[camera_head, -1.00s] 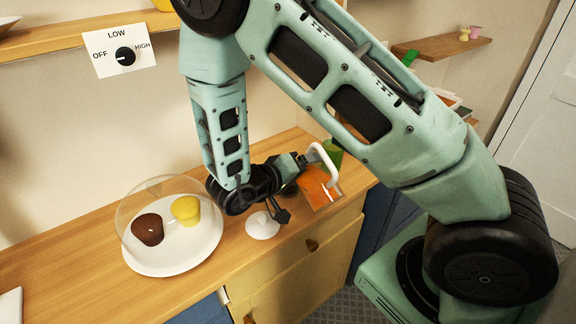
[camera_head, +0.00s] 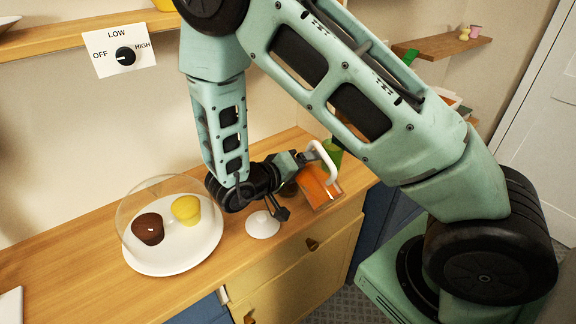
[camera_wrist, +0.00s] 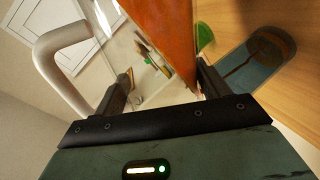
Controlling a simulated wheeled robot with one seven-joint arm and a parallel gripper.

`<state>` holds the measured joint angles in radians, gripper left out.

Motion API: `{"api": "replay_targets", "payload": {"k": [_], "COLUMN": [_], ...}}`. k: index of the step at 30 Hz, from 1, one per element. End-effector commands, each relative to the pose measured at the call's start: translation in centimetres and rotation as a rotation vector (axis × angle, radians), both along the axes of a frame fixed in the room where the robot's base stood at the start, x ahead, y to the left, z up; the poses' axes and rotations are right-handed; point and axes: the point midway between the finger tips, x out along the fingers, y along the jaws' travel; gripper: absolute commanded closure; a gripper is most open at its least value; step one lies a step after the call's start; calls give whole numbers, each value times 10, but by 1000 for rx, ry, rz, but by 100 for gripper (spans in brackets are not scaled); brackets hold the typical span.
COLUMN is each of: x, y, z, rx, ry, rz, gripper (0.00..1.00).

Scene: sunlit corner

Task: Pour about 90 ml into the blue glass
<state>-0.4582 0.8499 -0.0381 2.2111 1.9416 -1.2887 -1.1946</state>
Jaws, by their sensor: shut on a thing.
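A clear pitcher (camera_head: 312,190) with a white handle (camera_head: 325,158) and orange liquid (camera_wrist: 165,25) is held in my gripper (camera_wrist: 168,80). My gripper is shut on the pitcher, with one finger on each side in the wrist view. The pitcher looks tilted, its liquid lying to one side. The blue glass (camera_wrist: 272,50) stands on the wooden counter, to the right of the pitcher in the wrist view. A brownish line shows in the glass; I cannot tell whether it is liquid. In the head view I cannot make out the glass clearly near my arm.
A white plate (camera_head: 160,266) with a brown and a yellow cupcake under a clear dome stands left on the counter. A small white lid-like object (camera_head: 262,225) lies near my wrist. A green item (camera_head: 333,150) is behind the pitcher. The counter's front edge is close.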

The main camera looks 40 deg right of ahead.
Motion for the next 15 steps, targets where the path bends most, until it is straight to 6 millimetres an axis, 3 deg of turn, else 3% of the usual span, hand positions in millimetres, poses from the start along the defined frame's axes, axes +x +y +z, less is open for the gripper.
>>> {"api": "replay_targets", "payload": {"k": [15], "x": [1], "y": [0], "z": [2], "rx": [0], "ry": [27], "rz": [0], "gripper": [67]}}
